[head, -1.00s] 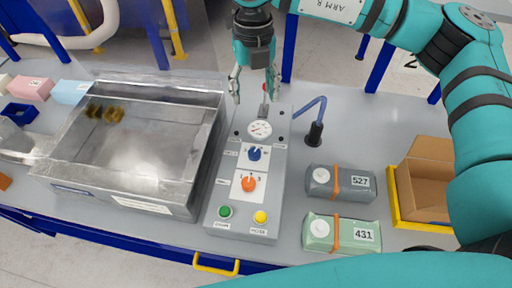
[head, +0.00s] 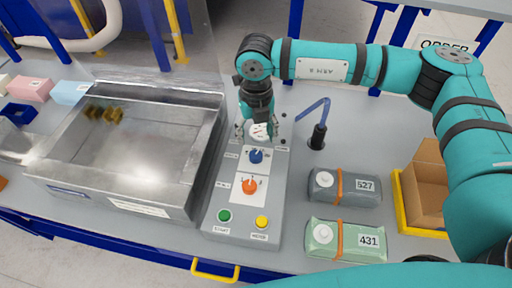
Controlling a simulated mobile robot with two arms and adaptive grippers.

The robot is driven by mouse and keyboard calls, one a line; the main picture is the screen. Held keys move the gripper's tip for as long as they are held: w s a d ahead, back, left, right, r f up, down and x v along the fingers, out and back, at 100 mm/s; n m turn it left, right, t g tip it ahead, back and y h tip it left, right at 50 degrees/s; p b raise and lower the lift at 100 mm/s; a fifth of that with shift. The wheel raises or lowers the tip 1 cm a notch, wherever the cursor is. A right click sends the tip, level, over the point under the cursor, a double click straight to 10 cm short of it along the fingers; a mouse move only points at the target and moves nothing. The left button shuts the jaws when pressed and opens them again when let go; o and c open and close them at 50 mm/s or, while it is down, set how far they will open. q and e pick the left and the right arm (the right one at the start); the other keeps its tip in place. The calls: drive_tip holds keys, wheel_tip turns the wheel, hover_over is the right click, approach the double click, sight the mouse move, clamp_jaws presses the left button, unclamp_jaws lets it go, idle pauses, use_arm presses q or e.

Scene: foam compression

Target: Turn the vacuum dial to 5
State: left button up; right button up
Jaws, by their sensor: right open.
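The grey control box (head: 268,207) stands in the middle of the table. It carries a blue dial (head: 256,156) and, below it, an orange dial (head: 249,187). The labels are too small to read, so I cannot tell which one is the vacuum dial or its setting. A round white gauge (head: 260,131) sits above the blue dial, partly covered by my gripper. My right gripper (head: 257,135) is open, pointing down over the gauge, just beyond the blue dial. It holds nothing. My left gripper is not in view.
A green button (head: 224,216) and a yellow button (head: 262,222) sit on the box's near end. A metal chamber (head: 210,150) stands left.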

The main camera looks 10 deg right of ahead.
sight(256, 154)
wheel_tip(256, 154, down, 8)
drive_tip(key=shift+f+p, duration=0.15)
drive_tip(key=shift+p, duration=1)
drive_tip(key=c, duration=1.1)
